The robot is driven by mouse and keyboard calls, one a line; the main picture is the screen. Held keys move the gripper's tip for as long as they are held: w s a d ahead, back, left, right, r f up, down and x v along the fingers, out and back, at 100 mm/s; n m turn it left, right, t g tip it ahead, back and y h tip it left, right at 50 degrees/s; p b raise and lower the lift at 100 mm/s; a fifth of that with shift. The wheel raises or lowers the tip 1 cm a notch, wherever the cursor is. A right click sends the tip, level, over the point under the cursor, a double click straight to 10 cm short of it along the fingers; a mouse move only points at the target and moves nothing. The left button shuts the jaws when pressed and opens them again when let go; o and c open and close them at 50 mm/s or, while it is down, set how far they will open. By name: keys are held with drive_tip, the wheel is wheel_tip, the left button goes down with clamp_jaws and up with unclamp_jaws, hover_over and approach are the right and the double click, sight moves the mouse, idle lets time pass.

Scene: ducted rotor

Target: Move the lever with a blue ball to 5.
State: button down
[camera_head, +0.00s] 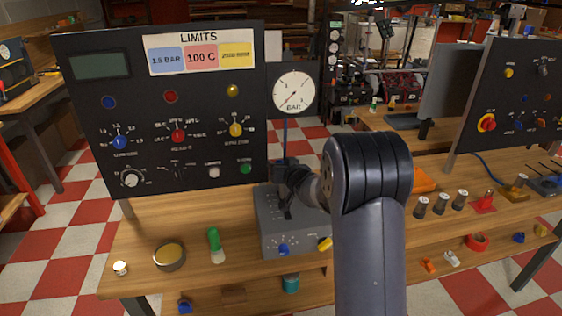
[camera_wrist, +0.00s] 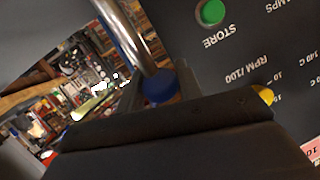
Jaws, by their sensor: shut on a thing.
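The grey lever box (camera_head: 268,225) stands on the bench in the head view, with a dark slot and a small scale on it. My gripper (camera_head: 282,178) is above the back of the box, in front of the blue pipe under the gauge. In the wrist view, the blue ball (camera_wrist: 159,88) sits between the fingers of my gripper (camera_wrist: 155,92) at the end of a shiny metal rod (camera_wrist: 128,38). My gripper is shut on the ball. The ball is hidden in the head view, and I cannot read the lever's position on the scale.
A round BAR gauge (camera_head: 294,92) stands behind the box. A black LIMITS panel (camera_head: 190,125) rises close on the left.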

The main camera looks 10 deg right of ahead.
drive_tip(key=shift+w+f, duration=0.1)
drive_tip(key=shift+w, duration=0.2)
drive_tip(key=c, duration=1)
unclamp_jaws()
drive_tip(key=v, duration=1)
drive_tip(key=shift+s+b, duration=0.4)
drive_tip(key=shift+c, duration=0.5)
